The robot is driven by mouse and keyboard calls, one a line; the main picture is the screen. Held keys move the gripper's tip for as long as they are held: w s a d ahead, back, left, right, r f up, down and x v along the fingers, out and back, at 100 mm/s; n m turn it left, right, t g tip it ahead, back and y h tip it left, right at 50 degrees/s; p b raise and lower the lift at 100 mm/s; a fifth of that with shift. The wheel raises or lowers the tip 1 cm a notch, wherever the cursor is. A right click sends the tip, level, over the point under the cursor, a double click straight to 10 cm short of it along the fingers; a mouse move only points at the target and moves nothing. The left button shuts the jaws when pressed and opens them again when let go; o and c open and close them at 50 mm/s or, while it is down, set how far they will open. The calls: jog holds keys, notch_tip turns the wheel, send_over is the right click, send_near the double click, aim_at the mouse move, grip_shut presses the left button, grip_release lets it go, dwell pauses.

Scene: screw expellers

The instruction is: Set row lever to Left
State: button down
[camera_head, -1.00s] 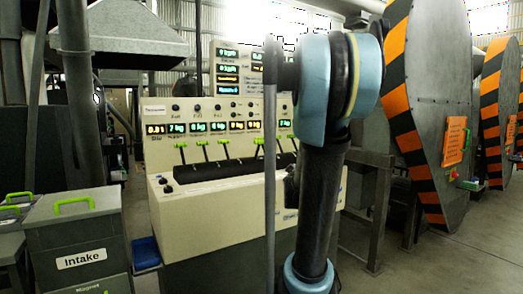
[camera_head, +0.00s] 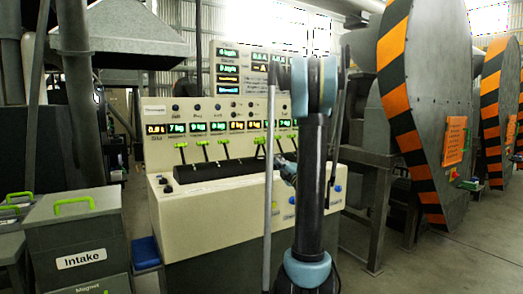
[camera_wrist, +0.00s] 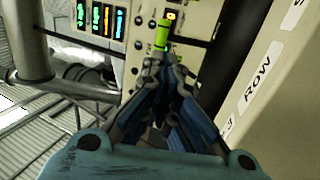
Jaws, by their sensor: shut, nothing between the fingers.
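The console (camera_head: 215,215) has a row of several green-handled levers (camera_head: 222,143) along a black strip. In the head view they are too small to read their labels. In the wrist view, one green lever handle (camera_wrist: 161,36) stands just beyond the fingertips of my gripper (camera_wrist: 158,62). The fingers are closed together and hold nothing; I cannot tell whether they touch the lever. A white label reading "ROW" (camera_wrist: 258,84) is on the cream panel at right. In the head view my gripper (camera_head: 287,170) is small, partly hidden by my arm, near the right end of the lever row.
Lit number displays (camera_head: 220,127) sit above the levers. A grey Intake bin (camera_head: 78,240) with a green handle stands at left. Large machines with orange-black striped rims (camera_head: 400,100) stand at right. Grey floor (camera_head: 440,255) is open at lower right.

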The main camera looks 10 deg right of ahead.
aim_at(258, 143)
jog(key=shift+a+f+n+y, duration=0.2)
jog(key=shift+a+n+y, duration=0.05)
jog(key=shift+n+y, duration=0.25)
jog(key=x, duration=1.4)
jog(key=shift+f, duration=0.15)
jog(key=shift+w+a, duration=0.1)
jog(key=shift+a, duration=0.1)
